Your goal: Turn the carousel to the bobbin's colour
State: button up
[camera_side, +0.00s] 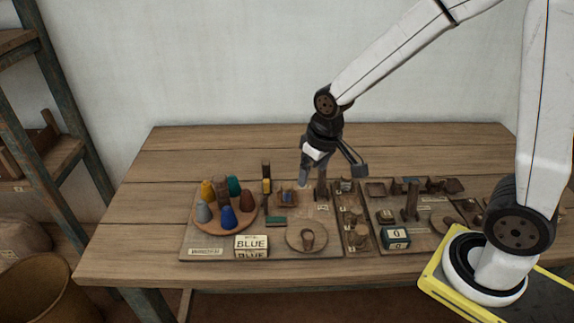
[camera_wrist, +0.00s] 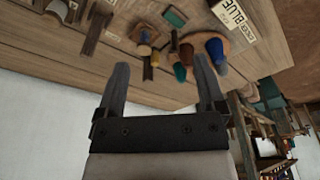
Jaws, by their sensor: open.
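The carousel (camera_side: 213,228) is a round wooden disc at the left of the board. It carries a yellow cone (camera_side: 207,190), a teal cone (camera_side: 234,186), a dark red cone (camera_side: 246,200), a blue cone (camera_side: 228,218) and a grey cone (camera_side: 202,212) around a central post. The blue cone faces the front, near a sign reading BLUE (camera_side: 251,242). A small bluish piece, possibly the bobbin (camera_side: 287,197), sits in a wooden holder right of the carousel. My gripper (camera_side: 331,174) is open and empty above the board, right of the carousel; its spread fingers show in the wrist view (camera_wrist: 162,78).
A post with a yellow mark (camera_side: 266,180) stands between carousel and holder. A round wooden piece with a peg (camera_side: 307,238) lies in front. Several pegs and a block marked 0 (camera_side: 395,238) fill the right side. The table's back strip (camera_side: 230,145) is clear.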

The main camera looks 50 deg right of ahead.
jog(key=w+a+g, duration=0.1)
jog(key=w+a, duration=0.3)
jog(key=w, duration=0.8)
jog(key=n+g, duration=0.1)
send_over(219, 177)
jog(key=s, duration=0.1)
jog(key=shift+d, duration=0.45)
jog(key=shift+w+a+f, duration=0.15)
jog(key=shift+w+a, duration=0.25)
jog(key=shift+w, duration=0.1)
jog(key=shift+f, duration=0.1)
jog(key=shift+f, duration=3.8)
grip_shut()
